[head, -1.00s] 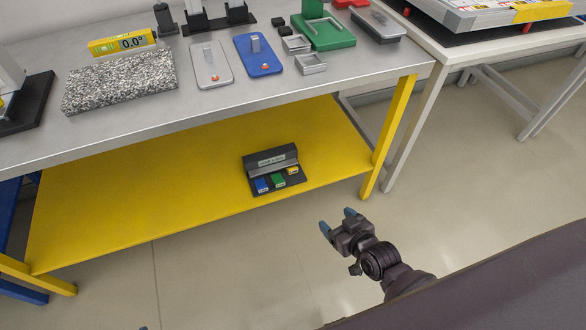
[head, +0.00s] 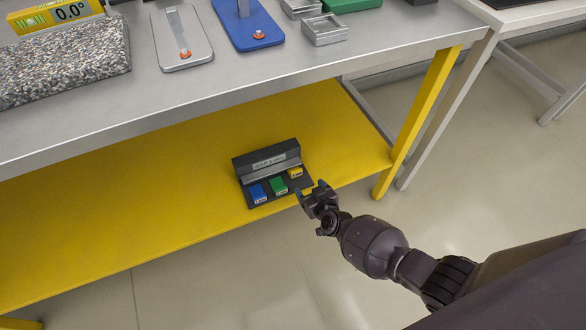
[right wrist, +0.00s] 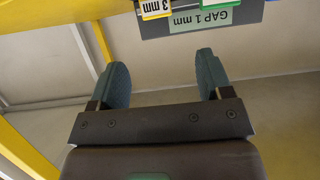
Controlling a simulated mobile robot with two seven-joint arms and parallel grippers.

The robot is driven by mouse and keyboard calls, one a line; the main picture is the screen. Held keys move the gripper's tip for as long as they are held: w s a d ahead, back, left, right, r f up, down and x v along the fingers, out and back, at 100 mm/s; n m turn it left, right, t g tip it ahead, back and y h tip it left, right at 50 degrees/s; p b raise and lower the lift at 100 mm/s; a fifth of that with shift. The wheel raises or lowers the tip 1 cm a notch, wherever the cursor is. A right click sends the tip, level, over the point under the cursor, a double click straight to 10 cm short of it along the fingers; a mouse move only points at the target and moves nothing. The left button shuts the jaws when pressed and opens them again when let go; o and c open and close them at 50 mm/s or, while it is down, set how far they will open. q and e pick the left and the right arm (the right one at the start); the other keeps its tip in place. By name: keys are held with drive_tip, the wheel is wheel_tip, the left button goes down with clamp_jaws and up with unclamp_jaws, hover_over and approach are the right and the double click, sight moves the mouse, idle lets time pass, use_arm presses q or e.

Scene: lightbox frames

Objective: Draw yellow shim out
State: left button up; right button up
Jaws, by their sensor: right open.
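The yellow shim (head: 296,173) sits at the right end of a dark gauge block (head: 266,161) on the yellow lower shelf. The green shim (head: 278,185) and blue shim (head: 257,191) sit left of it. My right gripper (head: 311,190) is open and empty, just in front and to the right of the yellow shim. In the right wrist view the yellow shim (right wrist: 155,8), labelled 3 mm, is partly cut off at the top edge, beyond the open fingers (right wrist: 162,75) and apart from them. My left gripper is out of view.
The grey tabletop (head: 250,75) overhangs the shelf (head: 180,180). A yellow table leg (head: 420,120) stands right of my gripper. The shelf around the block is bare, and open floor (head: 480,170) lies in front and to the right.

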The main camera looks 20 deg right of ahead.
sight(297, 172)
drive_tip(key=b+x, duration=0.1)
drive_tip(key=x, duration=0.2)
drive_tip(key=b+x, duration=0.2)
drive_tip(key=x, duration=0.1)
drive_tip(key=f+b+x, duration=0.1)
drive_tip(key=b+x, duration=0.1)
drive_tip(key=x, duration=0.2)
drive_tip(key=shift+s+d+f, duration=0.1)
drive_tip(key=shift+s+d, duration=0.1)
drive_tip(key=shift+s, duration=0.1)
drive_tip(key=shift+w+b, duration=0.45)
drive_tip(key=shift+w, duration=0.15)
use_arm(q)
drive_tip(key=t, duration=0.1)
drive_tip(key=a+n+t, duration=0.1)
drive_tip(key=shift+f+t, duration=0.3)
use_arm(e)
drive_tip(key=shift+w, duration=0.3)
drive_tip(key=shift+c, duration=0.3)
